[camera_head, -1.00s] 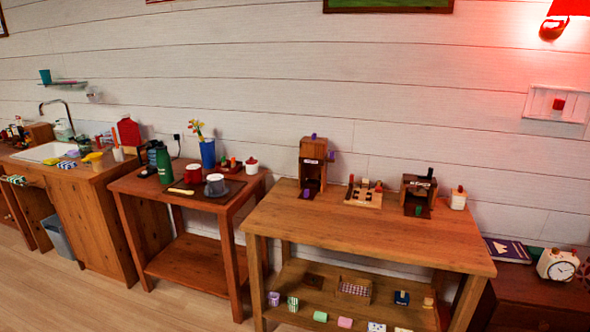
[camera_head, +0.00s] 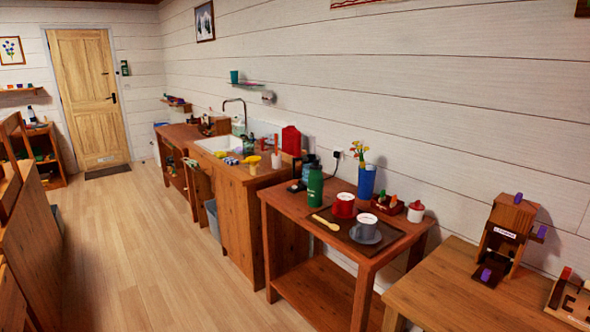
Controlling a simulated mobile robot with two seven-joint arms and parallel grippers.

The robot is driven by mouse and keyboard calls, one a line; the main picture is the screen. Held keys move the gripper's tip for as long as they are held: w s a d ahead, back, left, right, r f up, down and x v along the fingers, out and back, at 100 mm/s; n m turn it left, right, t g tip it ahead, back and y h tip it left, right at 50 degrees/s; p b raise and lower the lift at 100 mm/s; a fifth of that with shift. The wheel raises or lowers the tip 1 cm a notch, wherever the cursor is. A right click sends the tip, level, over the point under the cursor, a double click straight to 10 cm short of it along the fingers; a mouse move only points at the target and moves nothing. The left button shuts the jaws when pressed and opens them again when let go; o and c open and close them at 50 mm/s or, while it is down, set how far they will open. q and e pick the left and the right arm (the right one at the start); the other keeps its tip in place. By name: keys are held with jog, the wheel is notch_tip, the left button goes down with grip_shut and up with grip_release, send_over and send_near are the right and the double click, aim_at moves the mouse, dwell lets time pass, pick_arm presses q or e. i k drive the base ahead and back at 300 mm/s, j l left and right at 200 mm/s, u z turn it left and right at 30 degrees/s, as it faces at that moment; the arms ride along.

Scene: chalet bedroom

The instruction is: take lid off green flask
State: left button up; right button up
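The green flask (camera_head: 315,186) stands upright on the left part of a small wooden table (camera_head: 292,201), beside a dark tray. It is a tall green cylinder with a darker top, which looks like its lid. The join between lid and body is too small to make out. Neither of my grippers is in view.
On the tray (camera_head: 345,241) are a red mug (camera_head: 343,205), a grey cup on a saucer (camera_head: 365,228) and a wooden spoon (camera_head: 326,222). A blue vase (camera_head: 366,181) stands behind. Another table (camera_head: 440,296) is at right. The floor (camera_head: 150,250) at left is clear.

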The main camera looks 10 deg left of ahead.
aim_at(315, 165)
jog(key=i+j+u, duration=0.1)
jog(key=i+u, duration=0.85)
jog(key=u, duration=0.15)
jog(key=i+j+z, duration=0.1)
jog(key=i, duration=0.3)
jog(key=i+j+z, duration=0.1)
jog(key=i, duration=0.3)
jog(key=i+j+z, duration=0.1)
jog(key=i, duration=0.3)
jog(key=i+j+z, duration=0.1)
jog(key=i+z, duration=0.15)
jog(key=z, duration=0.15)
jog(key=i+j+z, duration=0.15)
jog(key=z, duration=0.2)
jog(key=i+j+z, duration=0.25)
jog(key=z, duration=0.15)
jog(key=i+j+z, duration=0.5)
jog(key=k+l, duration=0.05)
jog(key=k, duration=0.05)
